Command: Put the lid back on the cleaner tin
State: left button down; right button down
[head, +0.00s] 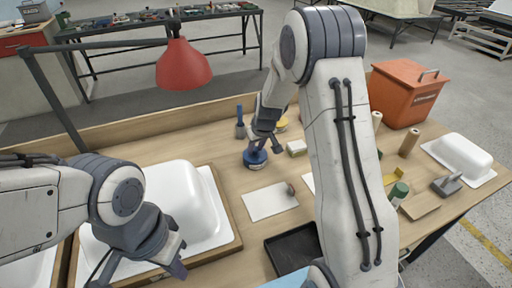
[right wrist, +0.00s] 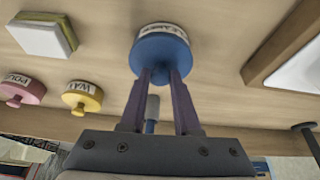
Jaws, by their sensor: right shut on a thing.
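My right gripper (head: 257,146) points down and is shut on the blue lid (right wrist: 160,52) of the cleaner tin. In the right wrist view its fingers meet at the lid's middle; the grip point itself is hidden. The cleaner tin (head: 255,163) stands on the bench under the lid, and its white label (right wrist: 158,28) peeks out past the lid's edge. The lid looks on or just over the tin; I cannot tell whether it is fully seated. My left gripper (head: 172,262) hangs at the lower left, above the wooden-framed mould; its jaw opening is unclear.
A yellow wax tin (right wrist: 83,97) and a pink tin (right wrist: 24,92) stand near a white-topped sponge block (right wrist: 40,36). A white sheet (head: 268,204) lies in front. A white shell (head: 185,195), black tray (head: 290,246) and orange bin (head: 402,95) stand around.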

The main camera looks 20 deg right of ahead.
dwell(0.4)
jog(key=c, duration=0.5)
grip_release()
jog(key=shift+c, duration=0.2)
jog(key=shift+o, duration=0.2)
jog(key=o, duration=0.4)
jog(key=shift+o, duration=0.2)
jog(key=shift+r+p, duration=2.6)
jog(key=shift+r, duration=0.95)
